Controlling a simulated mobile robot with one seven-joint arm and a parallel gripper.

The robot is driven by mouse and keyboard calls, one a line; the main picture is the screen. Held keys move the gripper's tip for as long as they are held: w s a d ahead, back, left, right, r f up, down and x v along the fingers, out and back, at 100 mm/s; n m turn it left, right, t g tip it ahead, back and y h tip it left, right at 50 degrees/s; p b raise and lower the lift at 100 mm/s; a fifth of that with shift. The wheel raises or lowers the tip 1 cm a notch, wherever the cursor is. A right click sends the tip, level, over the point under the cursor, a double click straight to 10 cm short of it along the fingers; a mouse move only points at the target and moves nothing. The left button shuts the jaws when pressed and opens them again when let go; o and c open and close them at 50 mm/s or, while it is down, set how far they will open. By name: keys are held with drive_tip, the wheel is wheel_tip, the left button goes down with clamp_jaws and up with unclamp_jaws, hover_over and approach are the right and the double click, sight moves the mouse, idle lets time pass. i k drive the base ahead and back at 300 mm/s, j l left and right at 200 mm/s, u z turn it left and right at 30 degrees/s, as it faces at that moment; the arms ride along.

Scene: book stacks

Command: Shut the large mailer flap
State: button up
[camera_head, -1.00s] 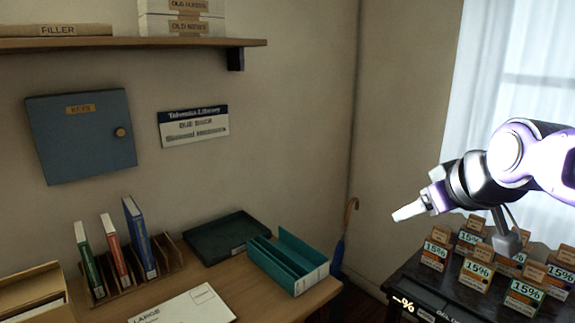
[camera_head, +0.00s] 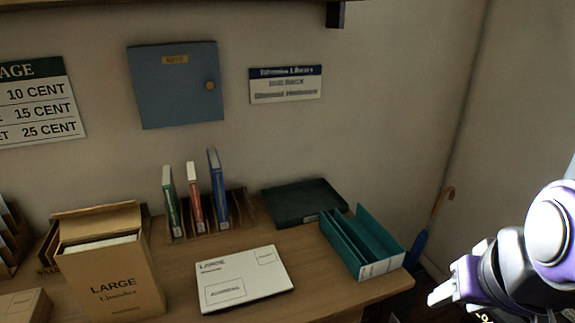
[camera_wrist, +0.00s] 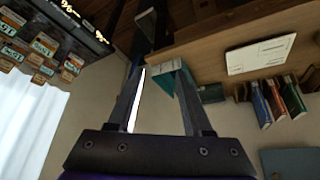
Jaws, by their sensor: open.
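The large mailer (camera_head: 112,275) is a brown cardboard box marked LARGE, standing upright at the left of the desk in the head view. Its flap (camera_head: 97,210) is raised at the top back, and pale contents (camera_head: 98,243) show in the opening. My gripper (camera_head: 436,297) is at the lower right of the head view, well to the right of the mailer and beyond the desk's right end. In the wrist view my gripper (camera_wrist: 160,75) has its two fingers apart with nothing held between them. The mailer does not show in the wrist view.
A white LARGE envelope (camera_head: 243,278) lies mid-desk. Behind it a wooden rack (camera_head: 240,208) holds several books. A dark green tray (camera_head: 300,203) and a teal file box (camera_head: 377,268) stand to the right. A smaller brown box (camera_head: 25,305) is at lower left. A blue umbrella (camera_head: 417,245) leans beyond the desk.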

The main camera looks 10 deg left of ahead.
sight(74, 225)
drive_tip(key=u, duration=2.15)
